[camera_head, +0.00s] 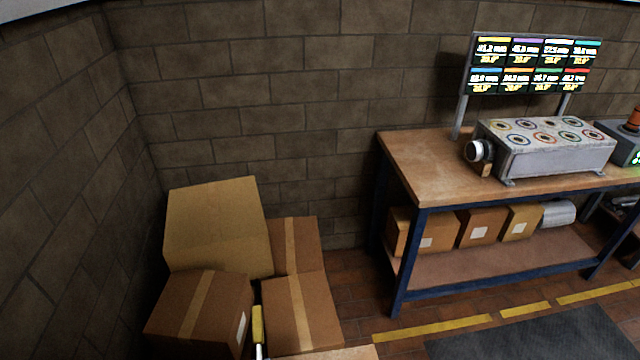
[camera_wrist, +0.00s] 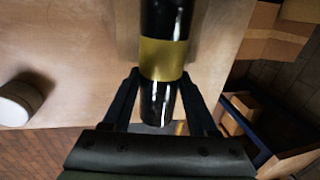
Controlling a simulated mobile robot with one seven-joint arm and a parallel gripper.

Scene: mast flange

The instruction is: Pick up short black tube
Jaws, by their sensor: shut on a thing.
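A glossy black tube (camera_wrist: 163,60) with a gold band shows in the wrist view, running up out of the top of the picture. My gripper (camera_wrist: 160,78) is shut on it, with one dark finger on each side near its lower end and gold band. The tube's upper end is out of view. A pale wooden surface (camera_wrist: 75,60) lies behind it; I cannot tell whether the tube touches it. Neither my gripper nor the tube can be made out in the head view.
A white cylinder (camera_wrist: 18,98) lies at the left of the wrist view. In the head view, a workbench (camera_head: 420,160) holds a grey box with coloured rings (camera_head: 545,150) and a display (camera_head: 530,65). Cardboard boxes (camera_head: 215,225) are stacked in the left corner. Dark mat (camera_head: 530,338) on the floor.

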